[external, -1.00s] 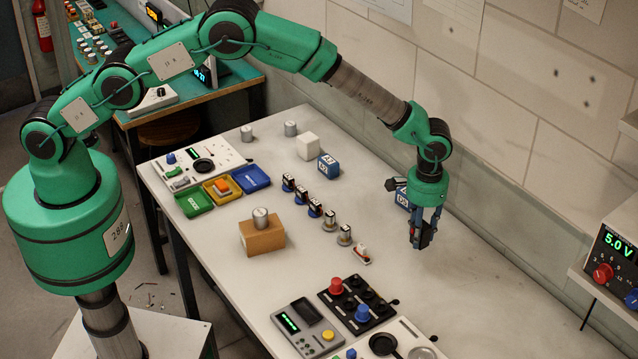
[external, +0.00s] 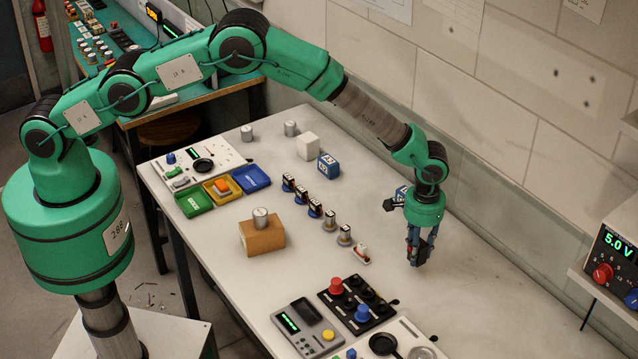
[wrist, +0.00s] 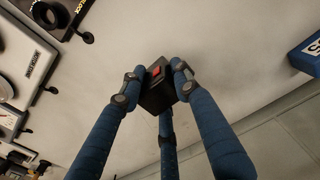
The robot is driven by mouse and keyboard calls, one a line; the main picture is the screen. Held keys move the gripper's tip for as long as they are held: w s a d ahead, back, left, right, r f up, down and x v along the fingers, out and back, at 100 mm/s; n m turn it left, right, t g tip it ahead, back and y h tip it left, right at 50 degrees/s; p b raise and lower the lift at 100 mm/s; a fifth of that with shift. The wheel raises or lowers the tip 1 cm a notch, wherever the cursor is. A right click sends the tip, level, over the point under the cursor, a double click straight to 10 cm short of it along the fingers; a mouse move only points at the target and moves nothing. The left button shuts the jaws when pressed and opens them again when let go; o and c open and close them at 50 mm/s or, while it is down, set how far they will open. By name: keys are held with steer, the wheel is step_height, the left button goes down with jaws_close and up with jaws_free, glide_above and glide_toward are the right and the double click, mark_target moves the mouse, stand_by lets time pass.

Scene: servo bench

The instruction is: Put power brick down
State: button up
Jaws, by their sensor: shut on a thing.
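The power brick is a small black block with a red patch in the wrist view (wrist: 155,97). It sits between the blue fingers of my gripper (wrist: 156,88), which are shut on it. In the external view my gripper (external: 419,255) points down over the right part of the white bench (external: 470,270). The brick shows there only as a dark shape between the fingers, largely hidden. I cannot tell whether its underside touches the bench.
A small red and white switch (external: 361,253) lies left of my gripper, with several knobs in a row beyond it. A blue block (external: 401,193) is partly hidden behind my wrist. A black panel with knobs (external: 343,302) lies nearer the front. Bench to the right is clear.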

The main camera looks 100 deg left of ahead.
steer(key=shift+f, duration=1.85)
steer(key=shift+f, duration=0.2)
steer(key=o, duration=1.3)
steer(key=shift+c, duration=0.2)
steer(key=shift+r, duration=0.15)
step_height(320, 180, up, 12)
steer(key=shift+r+b, duration=0.1)
steer(key=shift+b, duration=0.25)
